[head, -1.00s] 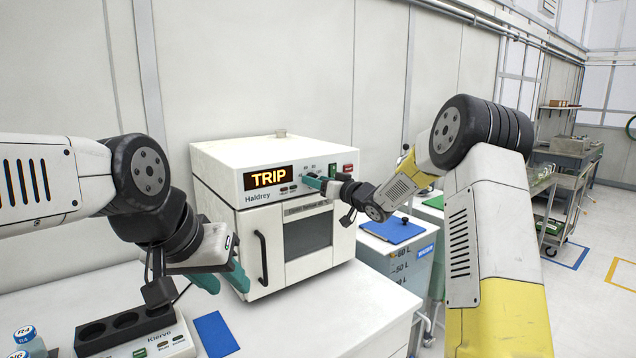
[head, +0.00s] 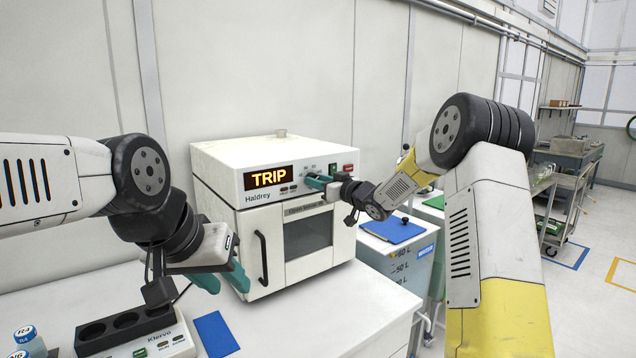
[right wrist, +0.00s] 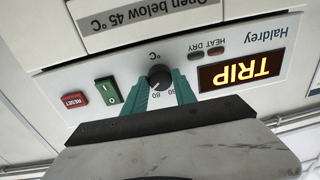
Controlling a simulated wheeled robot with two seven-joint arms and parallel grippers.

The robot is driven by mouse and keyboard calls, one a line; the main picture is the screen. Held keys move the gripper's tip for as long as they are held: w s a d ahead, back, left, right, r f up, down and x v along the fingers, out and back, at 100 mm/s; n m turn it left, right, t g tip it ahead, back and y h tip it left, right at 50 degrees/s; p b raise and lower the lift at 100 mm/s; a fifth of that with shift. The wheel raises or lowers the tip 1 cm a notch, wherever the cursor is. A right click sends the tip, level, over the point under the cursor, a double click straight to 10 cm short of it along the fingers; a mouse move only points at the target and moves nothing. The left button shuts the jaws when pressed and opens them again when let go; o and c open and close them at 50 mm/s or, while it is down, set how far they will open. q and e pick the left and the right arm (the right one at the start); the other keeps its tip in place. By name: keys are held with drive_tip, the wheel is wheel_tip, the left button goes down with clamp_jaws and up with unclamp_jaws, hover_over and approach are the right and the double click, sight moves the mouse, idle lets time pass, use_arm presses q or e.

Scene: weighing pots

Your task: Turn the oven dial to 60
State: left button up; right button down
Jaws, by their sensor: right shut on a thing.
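The white oven (head: 219,173) stands on the bench, and its display (head: 268,177) reads TRIP. Its dark round dial (right wrist: 160,77) shows upside down in the right wrist view, with numbers partly visible around it. My right gripper (right wrist: 160,82) is shut on the dial, with one teal finger on each side. In the head view the right gripper (head: 318,182) hides the dial. The exact dial setting cannot be read. My left gripper (head: 222,281) is open and empty, in front of the oven's left side.
Beside the dial are a green switch (right wrist: 108,95) and a red RESET button (right wrist: 74,99). The oven door with its handle (head: 262,258) is shut. The bench right of the mat is clear.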

drive_tip(key=shift+a+n+h, duration=0.1)
drive_tip(key=shift+n+h, duration=0.4)
drive_tip(key=shift+n, duration=6.8)
drive_tip(key=c, duration=1)
unclamp_jaws()
drive_tip(key=shift+s, duration=0.1)
drive_tip(key=v, duration=0.7)
drive_tip(key=shift+s+d, duration=0.25)
drive_tip(key=shift+s, duration=0.1)
